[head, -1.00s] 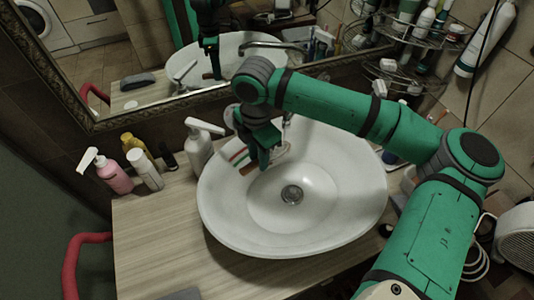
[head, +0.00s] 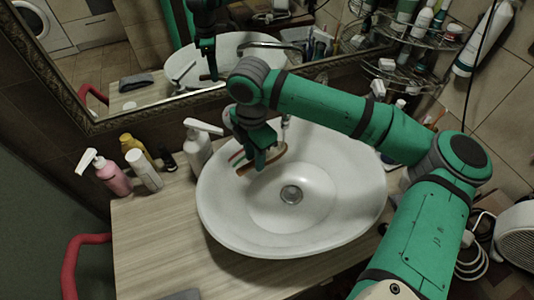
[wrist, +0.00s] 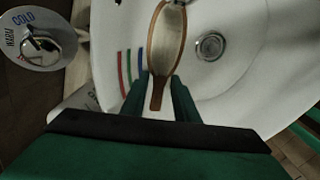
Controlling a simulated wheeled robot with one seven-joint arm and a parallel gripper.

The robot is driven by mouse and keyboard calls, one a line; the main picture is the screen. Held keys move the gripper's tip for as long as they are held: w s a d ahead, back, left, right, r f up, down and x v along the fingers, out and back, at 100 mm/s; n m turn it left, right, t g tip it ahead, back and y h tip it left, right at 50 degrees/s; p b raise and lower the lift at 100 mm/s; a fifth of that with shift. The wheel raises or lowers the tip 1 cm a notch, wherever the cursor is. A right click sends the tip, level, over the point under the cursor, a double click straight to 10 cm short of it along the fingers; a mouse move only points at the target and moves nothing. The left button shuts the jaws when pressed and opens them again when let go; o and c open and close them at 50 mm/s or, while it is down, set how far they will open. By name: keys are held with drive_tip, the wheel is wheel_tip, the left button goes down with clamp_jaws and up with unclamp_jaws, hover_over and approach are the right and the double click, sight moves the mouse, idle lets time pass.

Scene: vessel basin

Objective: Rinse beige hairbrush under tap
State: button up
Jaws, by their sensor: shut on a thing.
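My gripper (head: 259,158) is over the left part of the white basin (head: 330,225). In the wrist view my gripper (wrist: 159,92) is shut on the handle of a wooden-framed hairbrush (wrist: 168,38) with a beige face. Its head points away from my gripper, over the basin to the left of the drain. In the head view the brush (head: 276,154) shows partly beside my fingers. The tap's spout (head: 286,122) stands behind the brush, partly hidden by my arm. A round control marked cold and warm (wrist: 36,42) is at upper left in the wrist view. I see no clear water stream.
A pink bottle (head: 113,178), a white bottle (head: 145,170) and a yellow one (head: 131,143) stand farther left. A wire shelf (head: 405,75) is at right.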

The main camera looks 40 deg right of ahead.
drive_tip(key=s+a, duration=0.4)
drive_tip(key=s, duration=0.3)
idle(0.7)
idle(0.6)
idle(0.6)
drive_tip(key=s+a+r, duration=0.2)
drive_tip(key=s+r, duration=0.2)
drive_tip(key=shift+s+a, duration=0.15)
drive_tip(key=shift+a, duration=0.05)
idle(0.4)
drive_tip(key=shift+s, duration=0.1)
idle(0.6)
